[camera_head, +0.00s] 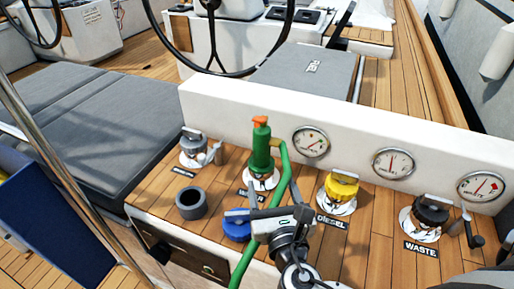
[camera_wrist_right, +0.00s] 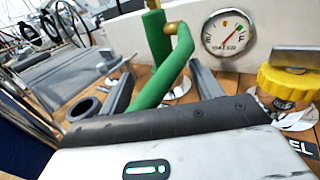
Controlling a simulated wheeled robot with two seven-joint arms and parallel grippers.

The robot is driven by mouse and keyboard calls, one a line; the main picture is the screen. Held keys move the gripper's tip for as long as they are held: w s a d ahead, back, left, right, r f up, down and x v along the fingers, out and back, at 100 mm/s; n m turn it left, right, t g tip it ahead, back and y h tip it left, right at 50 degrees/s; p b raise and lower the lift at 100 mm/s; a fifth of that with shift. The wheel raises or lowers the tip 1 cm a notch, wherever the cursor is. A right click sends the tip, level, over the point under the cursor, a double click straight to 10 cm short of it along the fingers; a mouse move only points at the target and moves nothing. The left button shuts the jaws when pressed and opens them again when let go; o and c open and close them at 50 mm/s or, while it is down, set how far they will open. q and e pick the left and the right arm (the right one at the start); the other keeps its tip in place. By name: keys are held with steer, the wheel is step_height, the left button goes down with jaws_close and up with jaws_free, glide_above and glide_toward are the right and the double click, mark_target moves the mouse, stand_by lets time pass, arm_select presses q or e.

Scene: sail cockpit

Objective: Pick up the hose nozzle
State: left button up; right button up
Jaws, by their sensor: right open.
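The green hose nozzle (camera_head: 261,150) stands upright on the wooden console, its orange tip on top. It seems to rest in or on a round deck fitting. A green hose (camera_head: 285,175) bends from its brass side piece and runs down toward the front edge. My right gripper (camera_head: 265,203) is open just in front of the nozzle's lower part. In the right wrist view the nozzle (camera_wrist_right: 157,38) stands beyond my open fingers (camera_wrist_right: 163,80), and the hose (camera_wrist_right: 165,75) crosses between them. I cannot tell whether a finger touches the hose. My left gripper is not in view.
A blue cap (camera_head: 236,230) lies partly under my right gripper. A grey cup (camera_head: 191,203) stands left of it. A yellow-capped diesel filler (camera_head: 342,188) and a black-capped waste filler (camera_head: 430,212) are to the right. A white wall with gauges (camera_head: 311,141) stands close behind.

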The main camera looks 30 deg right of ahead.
mark_target(263, 153)
steer(key=x, duration=0.7)
steer(key=shift+d, duration=0.1)
steer(key=x, duration=0.6)
steer(key=c, duration=1.4)
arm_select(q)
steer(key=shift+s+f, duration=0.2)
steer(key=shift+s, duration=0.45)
arm_select(e)
steer(key=shift+r, duration=0.1)
jaws_close()
